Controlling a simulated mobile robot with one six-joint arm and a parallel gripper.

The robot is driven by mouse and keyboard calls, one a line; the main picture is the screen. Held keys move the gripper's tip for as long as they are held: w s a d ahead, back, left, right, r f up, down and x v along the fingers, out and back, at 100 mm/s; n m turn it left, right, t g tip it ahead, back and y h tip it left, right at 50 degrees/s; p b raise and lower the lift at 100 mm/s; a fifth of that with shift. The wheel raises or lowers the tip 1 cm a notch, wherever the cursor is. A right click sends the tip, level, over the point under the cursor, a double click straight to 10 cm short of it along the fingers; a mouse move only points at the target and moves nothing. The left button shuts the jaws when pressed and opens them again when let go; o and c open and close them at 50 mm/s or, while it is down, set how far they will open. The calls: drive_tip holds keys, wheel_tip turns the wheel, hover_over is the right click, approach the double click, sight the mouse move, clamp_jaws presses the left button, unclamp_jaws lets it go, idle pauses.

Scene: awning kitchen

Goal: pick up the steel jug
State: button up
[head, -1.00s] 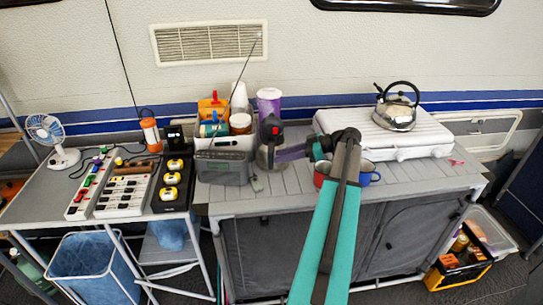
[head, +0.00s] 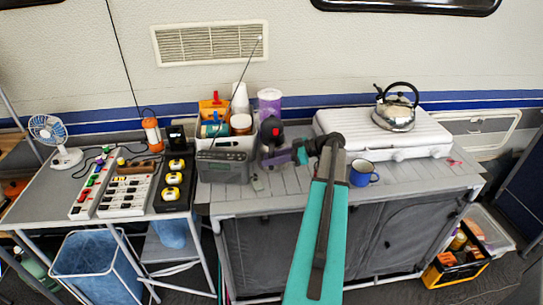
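The steel jug (head: 264,155) stands on the slatted top of the grey cabinet, right of the radio. It looks upright, with a black top showing a red spot. My arm reaches in from the bottom of the head view and bends left at its far end.
A grey radio (head: 223,167) and a box of cups and bottles (head: 215,125) stand close left of the jug. A purple-white canister (head: 269,102) is behind it. A blue mug (head: 363,173) stands right of my arm. A kettle (head: 396,112) sits on the white stove (head: 440,131).

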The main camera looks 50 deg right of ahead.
drive_tip(key=shift+c, duration=0.5)
clamp_jaws()
drive_tip(key=shift+r, duration=0.1)
idle(1.0)
